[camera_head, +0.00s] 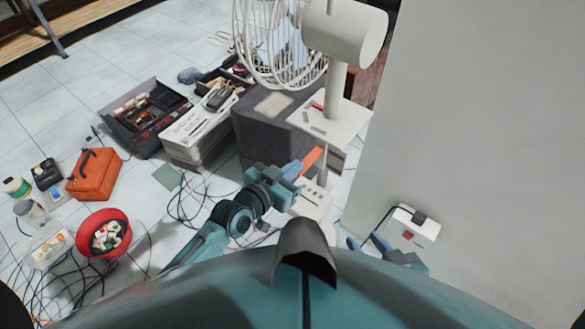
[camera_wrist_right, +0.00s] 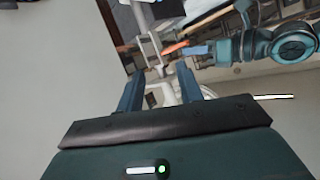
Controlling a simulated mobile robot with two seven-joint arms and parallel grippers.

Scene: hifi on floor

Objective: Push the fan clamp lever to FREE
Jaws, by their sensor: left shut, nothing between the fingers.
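FREE lettering cannot be read. My left gripper (camera_head: 298,168) is shut, its blue fingertips at the lower left end of the orange bar. Whether they touch cannot be told. My right gripper (camera_head: 366,243) is open and empty, lower right and away from the lever; its spread fingers show in the wrist view (camera_wrist_right: 160,88).
A white device (camera_head: 412,228) sits by the right wall (camera_head: 470,120). A white power strip (camera_head: 313,200) lies below the lever. Cables, a red bowl (camera_head: 104,232), an orange case (camera_head: 94,175) and a black toolbox (camera_head: 145,115) crowd the left floor.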

